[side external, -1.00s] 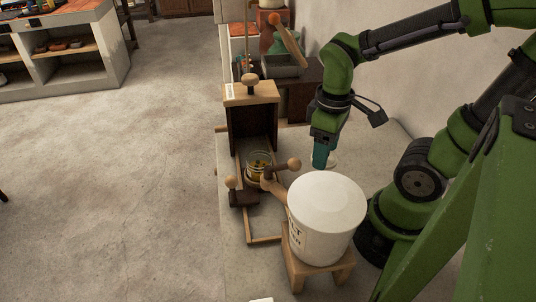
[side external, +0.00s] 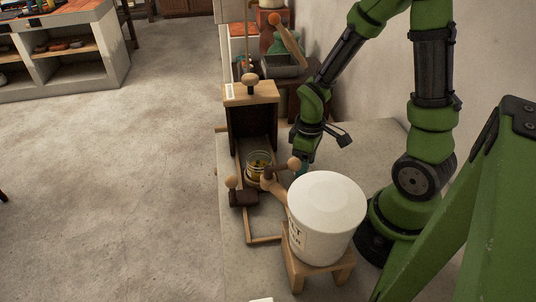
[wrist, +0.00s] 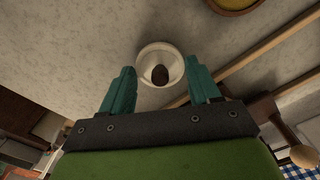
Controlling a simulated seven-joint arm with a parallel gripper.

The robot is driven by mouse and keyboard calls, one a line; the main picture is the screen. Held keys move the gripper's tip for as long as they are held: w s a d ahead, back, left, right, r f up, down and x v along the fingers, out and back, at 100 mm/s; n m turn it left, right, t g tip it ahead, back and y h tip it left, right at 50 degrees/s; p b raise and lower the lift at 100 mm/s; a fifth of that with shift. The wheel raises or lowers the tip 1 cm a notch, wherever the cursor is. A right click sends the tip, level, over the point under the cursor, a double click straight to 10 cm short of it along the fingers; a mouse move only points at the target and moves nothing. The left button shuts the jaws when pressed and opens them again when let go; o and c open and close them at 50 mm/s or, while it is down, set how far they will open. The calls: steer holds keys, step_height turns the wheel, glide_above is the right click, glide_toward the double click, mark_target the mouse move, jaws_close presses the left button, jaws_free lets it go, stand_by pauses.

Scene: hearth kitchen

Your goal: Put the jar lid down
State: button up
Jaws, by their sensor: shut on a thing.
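The jar lid (wrist: 161,65), a pale round piece with a dark knob or centre, is in the wrist view between my teal fingertips. My gripper (wrist: 160,76) is shut on its rim. In the side external view my gripper (side external: 303,164) is low behind the white tub, and the lid is hidden there. An open glass jar (side external: 258,165) with yellowish contents stands in a wooden frame to the left of my gripper. A round vessel with yellow inside (wrist: 235,4), probably this jar, is cut off at the top of the wrist view.
A white tub (side external: 327,215) on a small wooden stool (side external: 322,272) stands in front of my gripper. The wooden frame (side external: 250,95) with round-ended handles (side external: 293,163) is close at its left. Bare grey surface (side external: 375,150) lies to its right.

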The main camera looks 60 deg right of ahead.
steer(key=shift+f, duration=0.4)
steer(key=shift+f, duration=0.1)
steer(key=o, duration=1)
step_height(320, 180, up, 12)
steer(key=a+r+m+t, duration=0.2)
steer(key=a+r, duration=0.1)
steer(key=r, duration=0.1)
steer(key=s+a+r+m+t+y, duration=0.1)
steer(key=a+r+m+t, duration=0.1)
steer(key=a+r, duration=0.1)
steer(key=s+a+r+m+t+y, duration=0.1)
steer(key=a+r+m+t, duration=0.1)
steer(key=a+r+t, duration=0.1)
steer(key=shift+r, duration=0.85)
